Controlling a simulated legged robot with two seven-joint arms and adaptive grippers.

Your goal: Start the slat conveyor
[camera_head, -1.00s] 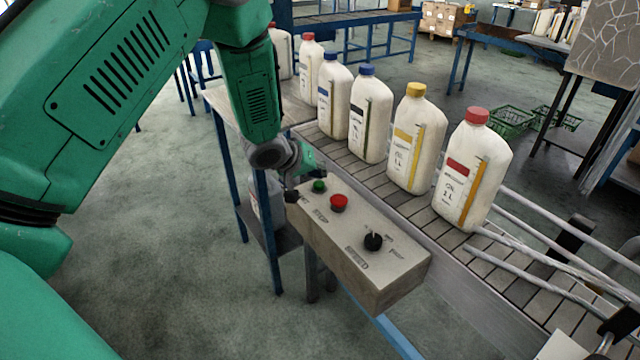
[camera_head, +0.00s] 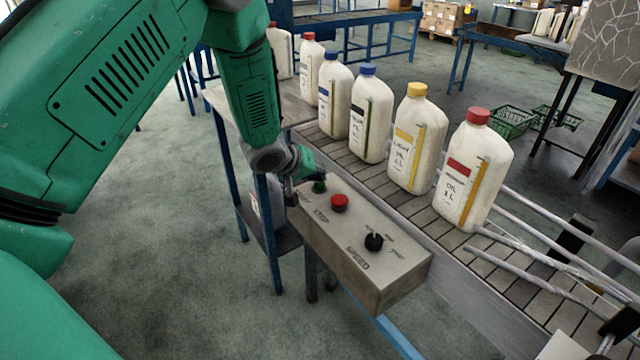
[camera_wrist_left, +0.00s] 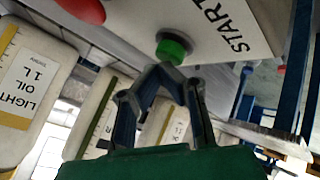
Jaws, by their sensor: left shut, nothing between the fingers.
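The grey control box (camera_head: 395,282) beside the slat conveyor (camera_head: 405,205) carries a green button (camera_head: 319,187), a red button (camera_head: 339,203) and a black knob (camera_head: 373,241). My left gripper (camera_head: 312,181) is at the green button, its fingers shut and empty. In the left wrist view the fingertips (camera_wrist_left: 165,70) are right at the green button (camera_wrist_left: 173,46), beside the START label; I cannot tell whether they press it. The red button (camera_wrist_left: 85,10) is partly cut off there. My right gripper is out of view.
Several white oil bottles stand in a row on the conveyor, the nearest with a red cap (camera_head: 472,170). Metal guide rails (camera_head: 540,252) cross the slats at the right. A side table (camera_head: 222,100) stands behind the box. The floor at left is clear.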

